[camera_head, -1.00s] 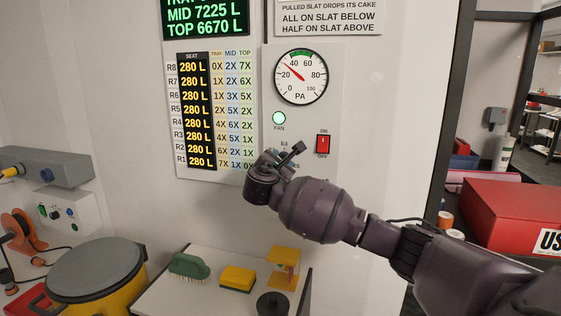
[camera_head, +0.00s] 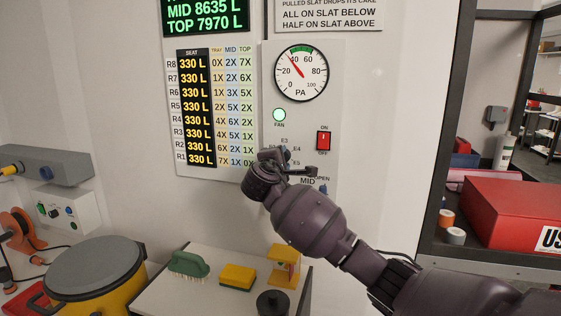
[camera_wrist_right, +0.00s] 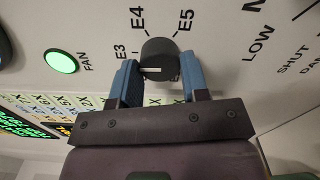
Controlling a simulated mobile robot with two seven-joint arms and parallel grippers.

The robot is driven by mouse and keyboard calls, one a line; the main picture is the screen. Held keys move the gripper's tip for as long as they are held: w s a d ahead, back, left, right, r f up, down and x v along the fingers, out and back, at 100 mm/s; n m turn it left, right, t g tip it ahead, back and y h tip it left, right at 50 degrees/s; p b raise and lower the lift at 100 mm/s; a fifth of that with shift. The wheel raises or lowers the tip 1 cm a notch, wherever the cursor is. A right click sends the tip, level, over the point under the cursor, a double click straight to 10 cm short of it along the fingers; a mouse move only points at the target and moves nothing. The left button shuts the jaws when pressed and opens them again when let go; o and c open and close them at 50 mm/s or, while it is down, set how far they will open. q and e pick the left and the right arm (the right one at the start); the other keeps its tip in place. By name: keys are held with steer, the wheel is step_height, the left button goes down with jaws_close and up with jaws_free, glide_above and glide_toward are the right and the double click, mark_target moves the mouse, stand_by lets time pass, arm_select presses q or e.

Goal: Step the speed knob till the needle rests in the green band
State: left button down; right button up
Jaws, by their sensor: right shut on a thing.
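The round pressure gauge (camera_head: 301,75) hangs on the wall panel, with a green band at the top of its dial. Its red needle (camera_head: 295,66) points up and left, close to the 40 mark and just left of the green band. The dark speed knob (camera_wrist_right: 160,56) has a white mark and is ringed by labels including E3, E4 and E5. My right gripper (camera_wrist_right: 158,78) is shut on the knob, one blue finger on each side. In the head view my right gripper (camera_head: 283,163) covers the knob. My left gripper is not in view.
The green fan lamp (camera_head: 279,115) is lit above the knob, and a red ON/OFF switch (camera_head: 323,141) sits right of it. The seat display (camera_head: 195,110) reads 330 L in every row. A shelf with a brush (camera_head: 188,265) and sponge (camera_head: 237,276) lies below.

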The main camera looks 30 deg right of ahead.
steer(key=shift+f, duration=0.1)
stand_by(0.3)
steer(key=o, duration=0.9)
steer(key=shift+s+a, duration=0.1)
steer(key=b+v, duration=0.1)
steer(key=v, duration=0.9)
steer(key=shift+s+a, duration=0.2)
steer(key=shift+s, duration=0.05)
